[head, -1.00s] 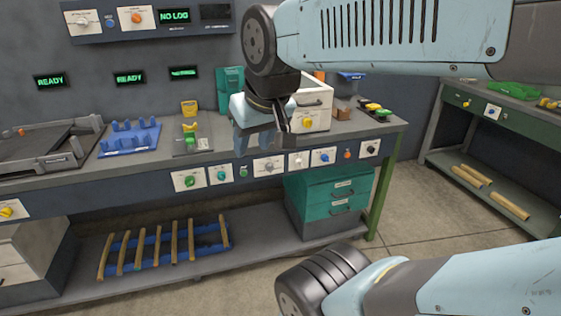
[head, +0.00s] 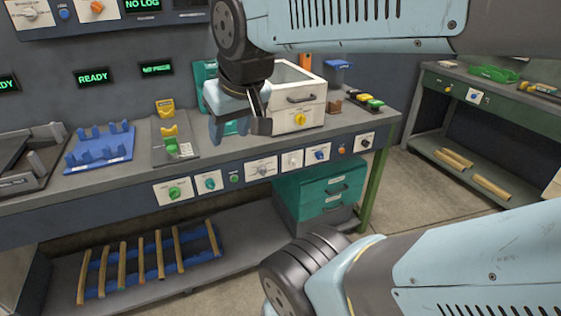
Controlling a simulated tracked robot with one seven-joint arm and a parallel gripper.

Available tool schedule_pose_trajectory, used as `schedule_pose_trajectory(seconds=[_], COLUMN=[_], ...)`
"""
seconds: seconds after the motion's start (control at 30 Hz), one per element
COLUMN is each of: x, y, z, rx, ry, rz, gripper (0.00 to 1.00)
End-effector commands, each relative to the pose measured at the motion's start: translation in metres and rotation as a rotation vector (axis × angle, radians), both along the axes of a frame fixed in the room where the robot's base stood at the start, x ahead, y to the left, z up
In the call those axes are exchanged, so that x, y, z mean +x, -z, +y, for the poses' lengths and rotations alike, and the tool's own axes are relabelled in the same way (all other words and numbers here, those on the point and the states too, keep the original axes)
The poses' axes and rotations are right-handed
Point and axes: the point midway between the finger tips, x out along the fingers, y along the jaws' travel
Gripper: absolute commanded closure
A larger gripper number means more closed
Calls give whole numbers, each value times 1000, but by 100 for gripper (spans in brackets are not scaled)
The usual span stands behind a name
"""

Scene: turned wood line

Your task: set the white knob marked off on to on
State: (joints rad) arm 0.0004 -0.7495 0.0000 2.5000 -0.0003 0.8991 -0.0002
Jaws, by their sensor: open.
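A row of knobs runs along the bench's front panel. A white knob (head: 292,160) on a small pale plate sits right of the middle. A paler grey-white knob (head: 262,169) on a wider plate is just left of it. The markings are too small to read, so I cannot tell which is marked off and on, or where either points. My gripper (head: 239,127) is open and empty, over the bench top, above and left of these knobs and apart from them.
Green (head: 174,193), teal (head: 210,183) and blue (head: 320,155) knobs flank them. A white drawer box (head: 312,118) stands behind my gripper. Teal drawers (head: 322,193) stand below the bench. Another white knob (head: 29,13) is on the upper panel. Floor (head: 420,185) is clear at right.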

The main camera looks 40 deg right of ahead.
Motion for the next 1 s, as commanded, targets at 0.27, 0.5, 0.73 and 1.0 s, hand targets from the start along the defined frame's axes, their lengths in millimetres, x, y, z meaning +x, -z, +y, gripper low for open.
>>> schedule_pose_trajectory(seconds=[0.27,0.5,0.73,1.0], x=[42,109,162,206], y=[10,35,70,124], z=[-23,-74,-127,-190], rx=[-73,-201,-302,-375], ry=[29,33,3,-57], rz=[-27,-76,-116,-165], gripper=[37,37,37,37])
